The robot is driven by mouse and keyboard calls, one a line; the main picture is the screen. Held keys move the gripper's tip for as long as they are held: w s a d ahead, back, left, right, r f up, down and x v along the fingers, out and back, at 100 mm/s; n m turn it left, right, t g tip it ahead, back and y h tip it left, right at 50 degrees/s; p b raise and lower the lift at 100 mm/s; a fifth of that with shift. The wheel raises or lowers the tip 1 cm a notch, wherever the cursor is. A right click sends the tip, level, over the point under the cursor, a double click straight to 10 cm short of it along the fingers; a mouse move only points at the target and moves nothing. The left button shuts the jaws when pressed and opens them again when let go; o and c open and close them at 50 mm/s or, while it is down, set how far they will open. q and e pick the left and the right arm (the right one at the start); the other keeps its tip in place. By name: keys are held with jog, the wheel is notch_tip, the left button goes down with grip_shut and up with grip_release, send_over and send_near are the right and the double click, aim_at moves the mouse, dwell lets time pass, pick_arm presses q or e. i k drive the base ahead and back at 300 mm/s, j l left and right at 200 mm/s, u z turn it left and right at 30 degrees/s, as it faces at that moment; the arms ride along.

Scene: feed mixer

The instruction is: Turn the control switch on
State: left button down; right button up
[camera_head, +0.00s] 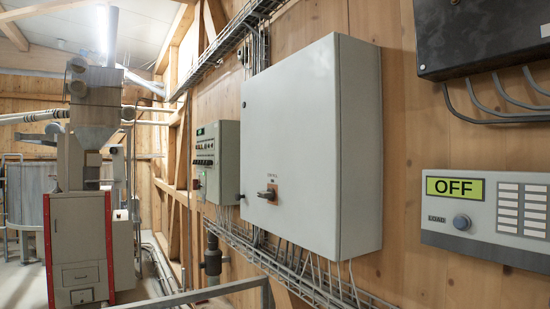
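A rotary control switch (267,193) with a dark handle sits on a brown plate at the lower left of the large grey cabinet's front. The handle looks roughly horizontal. Small lettering above it seems to read CONTROL. The large grey cabinet (300,120) hangs on the wooden wall in the middle of the view. At the right, a grey panel (482,246) carries a yellow-green display (455,188) reading OFF. Neither of my grippers is in view.
The panel also has a blue-grey knob (461,222) marked LOAD and several white labels. A smaller control box (216,160) hangs left of the cabinet. A grey metal railing (215,291) runs along the bottom. A machine with red edges (80,245) stands at the far left.

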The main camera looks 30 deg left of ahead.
aim_at(270, 195)
jog(key=j+u, duration=0.15)
jog(key=u, duration=0.35)
jog(key=j+u, duration=0.1)
jog(key=u, duration=0.35)
jog(key=i, duration=0.05)
